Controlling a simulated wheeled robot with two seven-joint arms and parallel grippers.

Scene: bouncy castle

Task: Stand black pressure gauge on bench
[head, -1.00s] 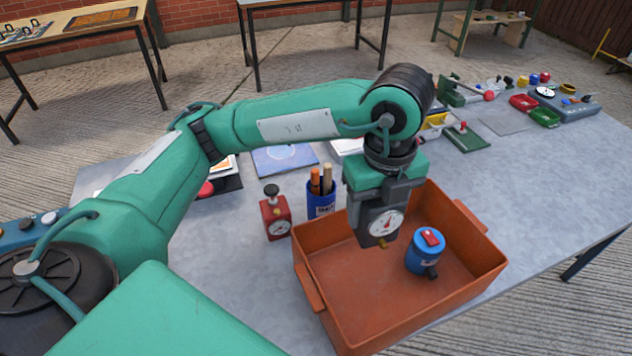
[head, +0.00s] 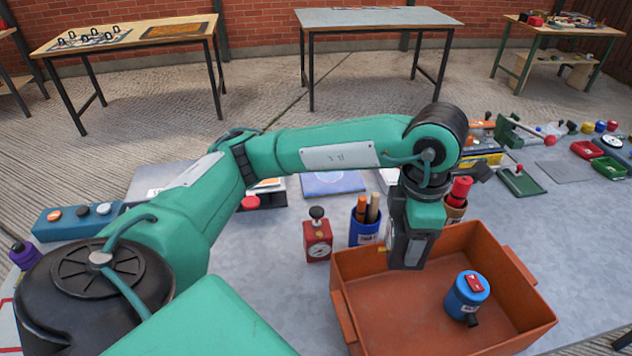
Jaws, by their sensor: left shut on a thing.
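My left gripper (head: 410,222) is shut on the black pressure gauge (head: 408,248). It holds the gauge above the back left part of the orange crate. The gauge's dial is turned away from view, and a small brass fitting shows at its left side. The fingers hide part of the gauge. The grey bench (head: 265,290) stretches under the crate and to both sides. My right gripper is not in view.
Bare bench lies left of the crate.

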